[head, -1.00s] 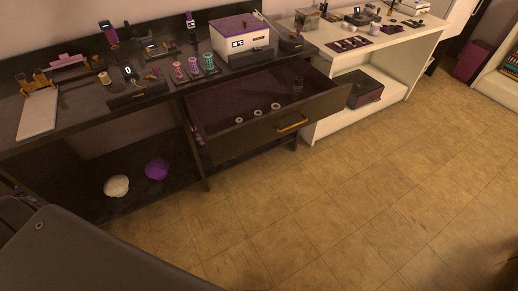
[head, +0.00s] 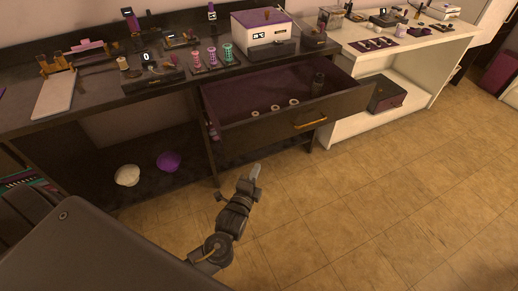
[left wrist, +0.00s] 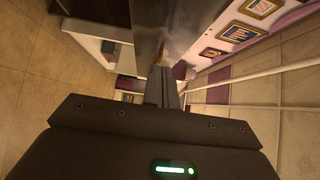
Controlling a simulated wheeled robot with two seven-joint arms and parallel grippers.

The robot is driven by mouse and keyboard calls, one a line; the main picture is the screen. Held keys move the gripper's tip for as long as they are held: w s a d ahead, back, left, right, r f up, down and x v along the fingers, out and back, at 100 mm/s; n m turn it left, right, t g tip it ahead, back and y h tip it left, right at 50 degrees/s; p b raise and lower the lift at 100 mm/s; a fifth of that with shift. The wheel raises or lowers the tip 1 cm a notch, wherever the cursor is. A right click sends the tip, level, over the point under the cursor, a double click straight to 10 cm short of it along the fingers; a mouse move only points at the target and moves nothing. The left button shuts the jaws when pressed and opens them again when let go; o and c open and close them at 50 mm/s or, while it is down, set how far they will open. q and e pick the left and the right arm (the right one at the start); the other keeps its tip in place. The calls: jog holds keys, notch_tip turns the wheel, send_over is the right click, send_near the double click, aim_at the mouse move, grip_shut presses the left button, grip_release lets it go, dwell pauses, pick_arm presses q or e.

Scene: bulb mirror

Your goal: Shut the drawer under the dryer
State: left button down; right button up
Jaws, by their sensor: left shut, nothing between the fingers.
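The dark drawer (head: 270,131) under the dark counter is pulled well out, with its brass handle (head: 311,122) on the front. A white box with a purple lid and a small display (head: 262,37), apparently the dryer, stands on the counter above. My left gripper (head: 255,171) is shut and empty, in front of and below the drawer, left of the handle and apart from it. Its fingers also show in the left wrist view (left wrist: 166,88). My right gripper is out of view.
The counter (head: 110,100) holds spools, small devices and a pale board (head: 54,95). A white ball (head: 127,175) and a purple ball (head: 168,162) lie on the lower shelf. A white shelf unit (head: 345,128) stands right of the drawer. The tiled floor in front is clear.

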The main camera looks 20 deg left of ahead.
pick_arm(q)
send_near(264, 136)
jog(key=w+d, duration=0.3)
jog(key=w, duration=0.1)
jog(key=a, duration=0.1)
jog(key=w+a, duration=0.1)
jog(key=a, duration=0.1)
jog(key=shift+w+a+r, duration=0.2)
jog(key=shift+w, duration=0.2)
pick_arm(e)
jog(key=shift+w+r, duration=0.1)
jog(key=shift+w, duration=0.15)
pick_arm(q)
jog(key=shift+w+a, duration=0.1)
